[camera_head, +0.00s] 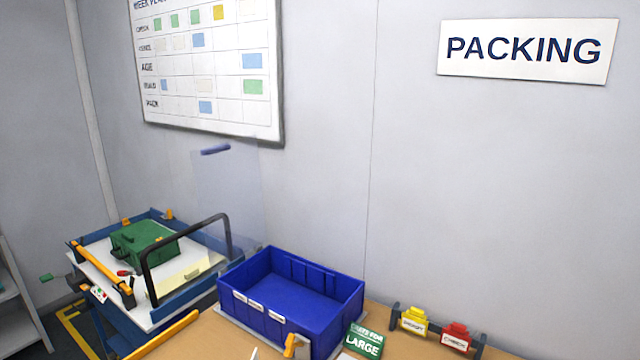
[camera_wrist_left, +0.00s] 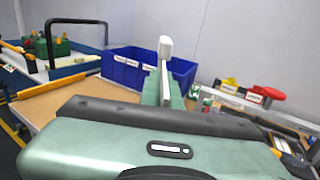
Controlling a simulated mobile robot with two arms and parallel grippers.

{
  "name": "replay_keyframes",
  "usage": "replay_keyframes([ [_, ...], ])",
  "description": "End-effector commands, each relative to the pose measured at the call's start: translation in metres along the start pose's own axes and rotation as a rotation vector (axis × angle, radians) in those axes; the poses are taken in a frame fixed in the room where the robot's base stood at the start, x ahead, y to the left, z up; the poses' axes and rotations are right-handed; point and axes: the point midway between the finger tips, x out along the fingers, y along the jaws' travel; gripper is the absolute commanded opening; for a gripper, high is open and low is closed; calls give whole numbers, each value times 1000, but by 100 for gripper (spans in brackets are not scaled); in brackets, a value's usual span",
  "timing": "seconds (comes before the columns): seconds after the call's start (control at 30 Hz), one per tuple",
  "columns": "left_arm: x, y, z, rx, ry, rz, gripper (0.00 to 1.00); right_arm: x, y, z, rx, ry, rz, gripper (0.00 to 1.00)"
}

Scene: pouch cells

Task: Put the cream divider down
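In the left wrist view my left gripper (camera_wrist_left: 163,88) points away from the camera, its two green fingers close together. A narrow pale piece, which I take for the cream divider (camera_wrist_left: 165,47), stands upright between them, seen edge-on, its top above the fingertips. The fingers look shut on it. It is in front of the blue bin (camera_wrist_left: 125,70) in that view; the gap to the bin cannot be told. In the head view the blue bin (camera_head: 292,325) is on the table and looks empty; my left gripper is not clearly seen. My right gripper is in neither view.
Yellow (camera_head: 413,320) and red (camera_head: 457,337) holders stand right of the bin, near a green LARGE card (camera_head: 363,341). Bare table (camera_head: 205,343) shows left of the bin.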

Motion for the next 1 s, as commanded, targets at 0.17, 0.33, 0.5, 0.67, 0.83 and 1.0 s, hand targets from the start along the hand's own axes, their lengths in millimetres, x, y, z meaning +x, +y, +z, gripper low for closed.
replay_keyframes([
  [0.17,-36,25,7,0,1,90,0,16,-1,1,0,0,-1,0],
  [0.33,-51,36,15,-1,0,128,0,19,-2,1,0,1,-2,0],
  [0.5,-53,38,18,-2,-2,135,0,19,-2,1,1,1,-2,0],
  [0.67,-53,38,17,-3,-2,136,0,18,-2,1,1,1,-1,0],
  [0.83,-53,38,17,0,-1,134,0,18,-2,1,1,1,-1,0],
  [1.0,-53,37,17,0,-1,133,0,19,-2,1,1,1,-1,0],
])
